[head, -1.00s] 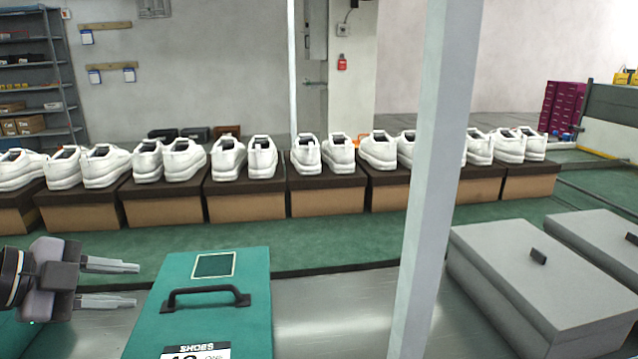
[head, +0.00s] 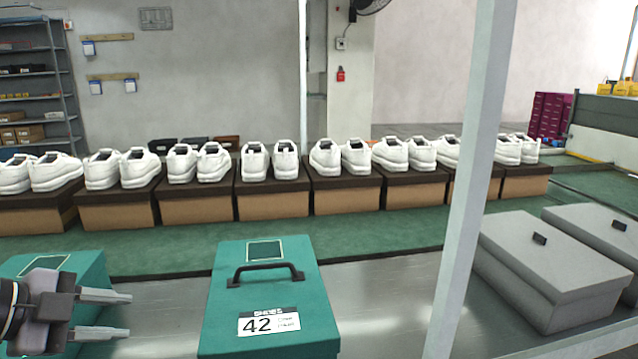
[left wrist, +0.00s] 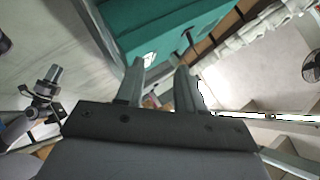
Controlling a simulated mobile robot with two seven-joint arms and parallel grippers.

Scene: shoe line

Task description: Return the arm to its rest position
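My left gripper (head: 128,315) is at the lower left of the head view. Its two fingers are apart with nothing between them, in front of a teal box at the left edge (head: 85,262). In the left wrist view the open fingers (left wrist: 160,75) also show, with a teal box (left wrist: 155,22) beyond them.
A teal shoe box (head: 270,325) with a black handle and a "42" label stands on the near metal surface (head: 390,290). Grey boxes (head: 560,255) are at the right, behind a grey post (head: 470,200). White shoes (head: 270,160) on brown boxes line the green belt (head: 390,230).

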